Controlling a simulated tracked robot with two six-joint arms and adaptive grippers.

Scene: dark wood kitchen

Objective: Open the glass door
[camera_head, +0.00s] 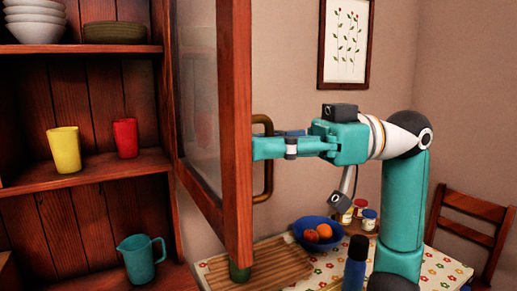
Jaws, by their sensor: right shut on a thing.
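The glass door (203,90) has a red-brown wooden frame and stands swung out from the cupboard (130,165), its edge toward me. A brass-coloured handle (267,183) sits on the door's right-hand face. My right gripper (270,147) reaches in from the right and is shut on the handle, with its fingertips partly hidden behind the door's edge. The cupboard's shelves show open to the left of the door. My left gripper is not in view.
The shelves hold bowls (35,22), a yellow cup (64,149), a red cup (125,138) and a teal jug (141,258). Below the door, a table holds a slatted wooden board (275,264), a blue fruit bowl (317,234), jars and a dark bottle (355,264). A chair (470,225) stands right.

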